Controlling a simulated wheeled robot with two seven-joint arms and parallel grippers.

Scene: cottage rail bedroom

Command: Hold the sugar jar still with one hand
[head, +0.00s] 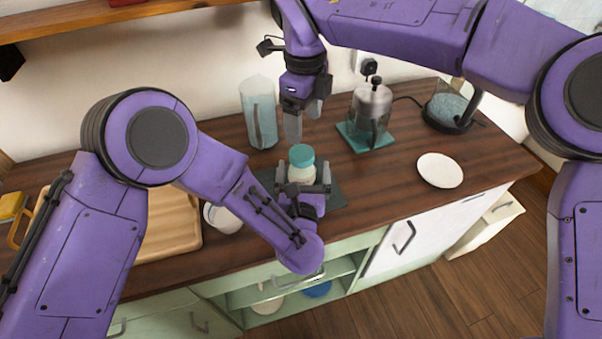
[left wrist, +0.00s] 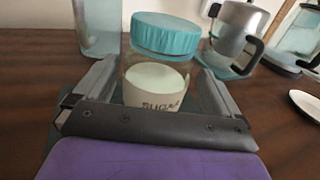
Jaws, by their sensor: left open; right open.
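The sugar jar (head: 301,167) is clear with a teal lid and stands upright on a dark mat (head: 327,189) on the counter. In the left wrist view the jar (left wrist: 158,75) shows pale contents and a label reading SUGAR. My left gripper (head: 302,180) is open, with one finger on each side of the jar. In the left wrist view its fingers (left wrist: 150,90) flank the glass; I cannot tell whether they touch it. My right gripper (head: 303,120) is open and points down above and behind the teal lid, apart from it.
A tall clear container (head: 260,112) stands behind left of the jar. A metal French press (head: 372,105) on a teal mat and a glass kettle (head: 448,108) stand right. A white plate (head: 440,170) lies near the front right edge. A wooden tray (head: 170,235) and a white-lidded jar (head: 222,217) are left.

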